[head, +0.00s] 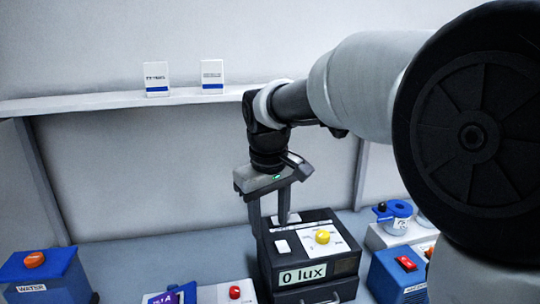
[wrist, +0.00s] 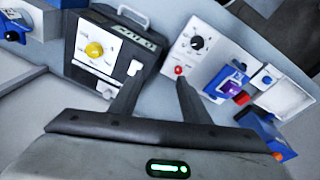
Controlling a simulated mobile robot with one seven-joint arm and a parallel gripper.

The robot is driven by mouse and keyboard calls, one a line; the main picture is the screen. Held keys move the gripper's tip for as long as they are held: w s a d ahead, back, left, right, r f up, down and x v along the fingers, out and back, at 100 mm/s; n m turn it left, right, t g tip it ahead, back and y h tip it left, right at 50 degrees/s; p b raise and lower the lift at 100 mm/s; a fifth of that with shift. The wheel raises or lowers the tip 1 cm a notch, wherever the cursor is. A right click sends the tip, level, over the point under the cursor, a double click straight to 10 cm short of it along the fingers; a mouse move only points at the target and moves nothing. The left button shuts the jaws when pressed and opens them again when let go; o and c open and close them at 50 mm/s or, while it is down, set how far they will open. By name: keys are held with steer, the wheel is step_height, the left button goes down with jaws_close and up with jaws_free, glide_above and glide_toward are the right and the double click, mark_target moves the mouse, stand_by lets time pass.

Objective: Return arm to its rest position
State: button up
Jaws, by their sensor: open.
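My gripper (head: 270,224) hangs fingers down from my arm, over the left part of a black box (head: 312,262). The box has a yellow knob (head: 322,237), a white switch (head: 282,247) and a display reading "0 lux" (head: 302,275). In the wrist view my gripper (wrist: 158,76) has its two fingers apart with nothing between them. The black box (wrist: 82,68) lies to the left of the fingers there. I cannot tell whether a finger touches the box. My arm covers much of the right side of the head view.
A white panel (wrist: 190,60) with a black knob stands beside the box. Blue units stand left (head: 45,278) and right (head: 398,275). A wall shelf (head: 100,101) behind holds two small white cards (head: 156,78). Bare bench (head: 150,262) shows left of the box.

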steer(key=s+d+r+m+t+p, duration=0.1)
steer(key=s+d+m, duration=0.2)
steer(key=s+d, duration=0.4)
steer(key=s+d+r+m+t+p, duration=0.1)
steer(key=s+d+m, duration=0.3)
steer(key=s+d, duration=0.4)
steer(key=s+r+t, duration=0.1)
steer(key=s, duration=0.4)
steer(key=shift+d+r+t+p, duration=0.15)
steer(key=shift+r+t+p, duration=0.1)
steer(key=shift+t+p, duration=0.1)
